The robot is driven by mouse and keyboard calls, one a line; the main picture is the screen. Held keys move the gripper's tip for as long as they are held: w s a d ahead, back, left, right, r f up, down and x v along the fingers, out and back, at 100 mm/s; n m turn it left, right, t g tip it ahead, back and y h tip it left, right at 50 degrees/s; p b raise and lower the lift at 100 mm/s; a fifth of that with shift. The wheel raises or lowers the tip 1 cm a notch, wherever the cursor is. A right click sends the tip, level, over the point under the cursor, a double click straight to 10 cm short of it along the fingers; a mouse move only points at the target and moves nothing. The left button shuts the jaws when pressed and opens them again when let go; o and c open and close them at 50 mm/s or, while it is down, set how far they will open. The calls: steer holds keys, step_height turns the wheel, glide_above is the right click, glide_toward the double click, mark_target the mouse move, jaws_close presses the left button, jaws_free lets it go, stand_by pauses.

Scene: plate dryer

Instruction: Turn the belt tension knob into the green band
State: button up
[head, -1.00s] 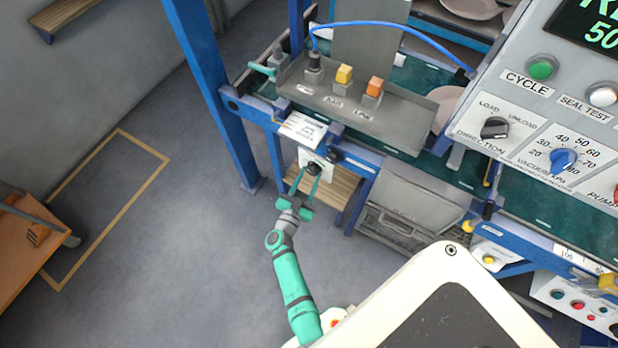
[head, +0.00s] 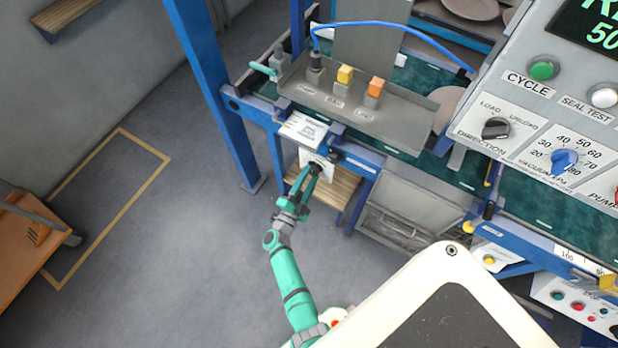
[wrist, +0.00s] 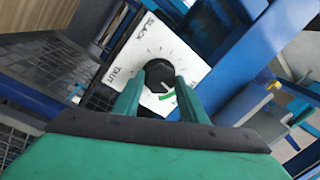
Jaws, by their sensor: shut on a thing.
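The belt tension knob (wrist: 158,76) is a round black knob on a white dial plate (wrist: 150,45) marked SLACK and TAUT. A green band (wrist: 170,95) curves along the dial beside the knob, on its lower right in the wrist view. My gripper (wrist: 158,88) has its two green fingers shut on the knob, one on each side. The fingers hide part of the dial. In the head view my gripper (head: 311,172) reaches the white plate (head: 318,160) under the frame's edge, and the knob is mostly hidden there.
A blue post (head: 215,95) stands left of the plate. A wooden slatted shelf (head: 330,188) lies below it and a wire basket (head: 395,228) to the right. A grey control panel (head: 520,110) juts in at the right.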

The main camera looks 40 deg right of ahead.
steer(key=shift+a+m, duration=0.1)
steer(key=shift+m, duration=1)
steer(key=shift+m+g, duration=0.3)
steer(key=shift+m, duration=0.3)
steer(key=shift+w, duration=0.15)
steer(key=o, duration=1)
steer(key=shift+o, duration=0.2)
